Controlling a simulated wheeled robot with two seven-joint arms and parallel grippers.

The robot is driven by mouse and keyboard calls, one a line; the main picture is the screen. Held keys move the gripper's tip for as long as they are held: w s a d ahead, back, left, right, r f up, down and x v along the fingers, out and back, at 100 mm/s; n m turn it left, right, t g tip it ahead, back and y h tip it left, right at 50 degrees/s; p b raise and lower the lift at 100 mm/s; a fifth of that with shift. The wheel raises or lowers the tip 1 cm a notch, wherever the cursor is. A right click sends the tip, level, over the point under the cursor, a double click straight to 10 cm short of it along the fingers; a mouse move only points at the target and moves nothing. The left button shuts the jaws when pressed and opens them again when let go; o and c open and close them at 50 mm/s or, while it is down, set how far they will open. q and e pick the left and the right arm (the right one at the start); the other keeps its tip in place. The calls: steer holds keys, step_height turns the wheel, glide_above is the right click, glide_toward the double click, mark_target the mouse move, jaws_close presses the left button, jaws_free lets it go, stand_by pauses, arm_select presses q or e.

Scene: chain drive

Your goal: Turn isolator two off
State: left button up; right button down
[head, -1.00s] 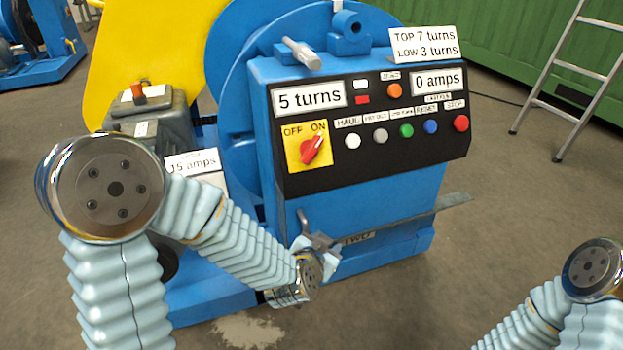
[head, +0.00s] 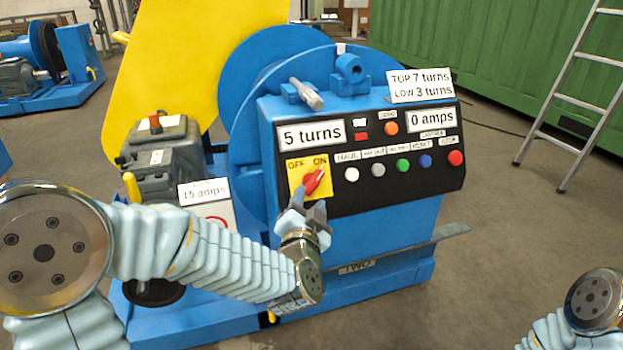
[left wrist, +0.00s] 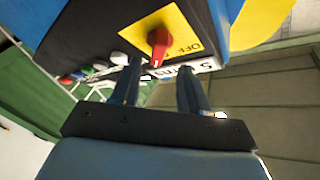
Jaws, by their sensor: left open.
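The knob points up and right, towards ON. My left gripper (head: 308,208) is open just below the knob, pointing up at it, and its fingers cover the plate's lower edge. In the left wrist view the knob (left wrist: 158,46) shows ahead, roughly between the two fingertips (left wrist: 159,75). Contact cannot be told. My right gripper is out of view; only part of that arm shows.
To the right of the isolator is a row of push buttons, including a white one (head: 351,174) and a red stop button (head: 456,158). The display reads 5 turns (head: 310,133). A flat metal bar (head: 440,237) sticks out low on the right. A ladder (head: 568,100) stands farther right.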

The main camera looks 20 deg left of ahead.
mark_target(312, 188)
arm_select(q)
steer(key=w, duration=0.3)
steer(key=w+a, duration=0.1)
steer(key=w, duration=0.1)
steer(key=shift+w+f, duration=0.1)
steer(key=shift+w, duration=0.1)
jaws_close()
